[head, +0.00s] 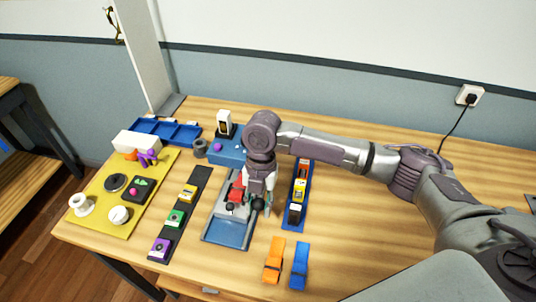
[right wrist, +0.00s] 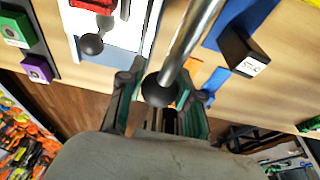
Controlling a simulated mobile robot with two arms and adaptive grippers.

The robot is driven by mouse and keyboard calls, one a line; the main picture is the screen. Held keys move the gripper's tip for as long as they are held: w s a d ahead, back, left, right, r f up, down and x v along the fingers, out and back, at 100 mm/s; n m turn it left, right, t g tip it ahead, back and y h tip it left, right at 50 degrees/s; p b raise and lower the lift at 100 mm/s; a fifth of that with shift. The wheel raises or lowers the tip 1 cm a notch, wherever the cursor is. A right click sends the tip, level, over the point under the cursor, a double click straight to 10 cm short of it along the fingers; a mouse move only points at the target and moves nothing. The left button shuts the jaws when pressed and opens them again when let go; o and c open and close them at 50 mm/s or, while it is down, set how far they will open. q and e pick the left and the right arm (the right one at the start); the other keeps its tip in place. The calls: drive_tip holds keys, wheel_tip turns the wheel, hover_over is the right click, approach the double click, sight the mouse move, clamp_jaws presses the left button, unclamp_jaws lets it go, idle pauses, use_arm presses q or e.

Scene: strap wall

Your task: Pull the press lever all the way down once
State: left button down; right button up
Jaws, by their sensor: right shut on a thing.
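The press (head: 228,231) has a blue-grey base and a red part (head: 236,190), and stands near the middle of the table. Its lever is a metal rod (right wrist: 190,42) ending in a black ball knob (right wrist: 159,90). My right gripper (head: 263,200) comes down over the press's right side. In the right wrist view the fingers (right wrist: 163,96) stand either side of the knob and are shut on it. A second, smaller black knob (right wrist: 92,44) shows beside the press body, apart from the fingers. My arm hides part of the press in the head view. My left gripper is not in view.
A dark strip with colored button boxes (head: 175,217) lies left of the press, and a yellow board (head: 103,212) beyond it. A blue rack (head: 290,222) with small blocks stands close on the right. Orange (head: 274,260) and blue (head: 299,263) pieces lie in front. The right front table is clear.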

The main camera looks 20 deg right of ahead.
drive_tip(key=shift+f, duration=0.3)
drive_tip(key=shift+w+d+f+b, duration=0.1)
drive_tip(key=shift+f+b, duration=0.1)
drive_tip(key=shift+f, duration=0.15)
drive_tip(key=shift+w+d+f+b, duration=0.1)
drive_tip(key=shift+f+b, duration=0.05)
drive_tip(key=shift+f, duration=0.2)
drive_tip(key=r+p, duration=0.4)
drive_tip(key=p, duration=0.1)
drive_tip(key=shift+s+a+r, duration=0.15)
drive_tip(key=shift+a+r, duration=0.05)
drive_tip(key=shift+r, duration=0.05)
drive_tip(key=p+v, duration=0.3)
drive_tip(key=shift+s+a+r, duration=0.1)
drive_tip(key=shift+s+r, duration=0.05)
drive_tip(key=shift+r, duration=0.15)
drive_tip(key=shift+p+v, duration=1.8)
drive_tip(key=shift+p, duration=0.05)
drive_tip(key=shift+w+f, duration=0.1)
drive_tip(key=shift+w, duration=0.1)
drive_tip(key=o, duration=0.8)
drive_tip(key=shift+s, duration=0.1)
